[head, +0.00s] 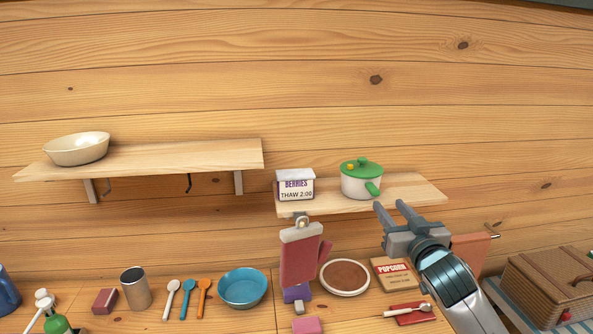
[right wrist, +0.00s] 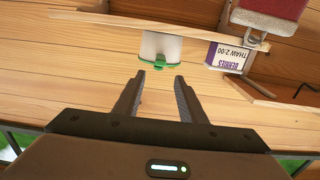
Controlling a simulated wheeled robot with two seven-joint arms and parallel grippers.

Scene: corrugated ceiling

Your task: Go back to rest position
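My right gripper (head: 390,212) is raised in front of the right wall shelf (head: 415,187), just right of and below a white pot (head: 358,185) with a green lid and handle. Its two fingers are apart with nothing between them. In the right wrist view the open fingers (right wrist: 160,85) point toward the pot (right wrist: 160,50), which stands beyond the tips and appears upside down. The gripper looks apart from the pot. My left gripper is not in the head view.
A berries box (head: 295,187) stands beside the pot. A red oven mitt (head: 301,258) hangs below. The left shelf (head: 190,157) holds a cream bowl (head: 77,149). The counter carries a blue bowl (head: 242,287), spoons, a can (head: 135,288), a popcorn box (head: 393,275) and a basket (head: 550,285).

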